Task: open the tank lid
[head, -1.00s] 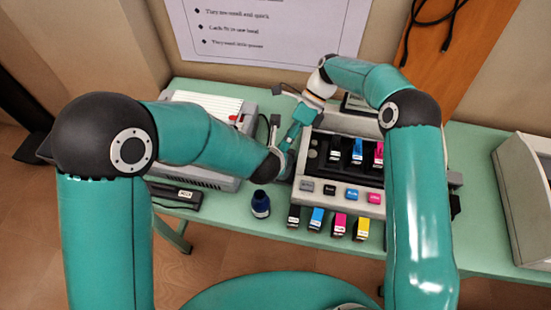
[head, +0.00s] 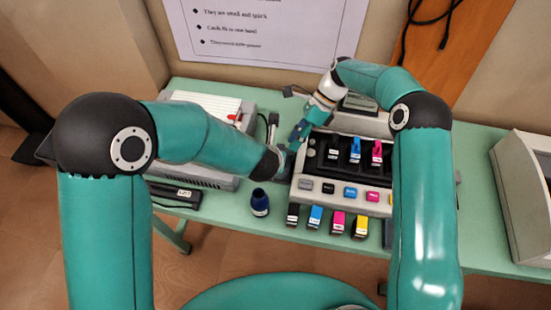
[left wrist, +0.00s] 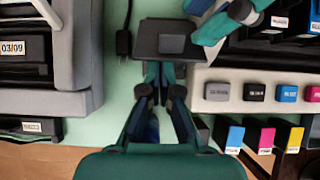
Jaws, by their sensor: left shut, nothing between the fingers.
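The grey ink-tank machine (head: 313,184) stands mid-table, its dark bay holding a cyan tank (head: 355,151), a magenta tank (head: 377,153) and a black one (head: 333,153) with white labels. I cannot make out which part is the tank lid or its state. My right gripper (head: 298,136) is over the bay's left end; its finger gap is unclear. My left gripper (head: 285,150) is shut and empty beside the machine's left side.
A dark blue bottle (head: 260,203) stands left of the machine. Black, cyan, magenta and yellow cartridges (head: 338,222) line its front. A light grey device (head: 195,176) is at left, another case (head: 525,190) at far right. A cable plug (left wrist: 124,42) lies nearby.

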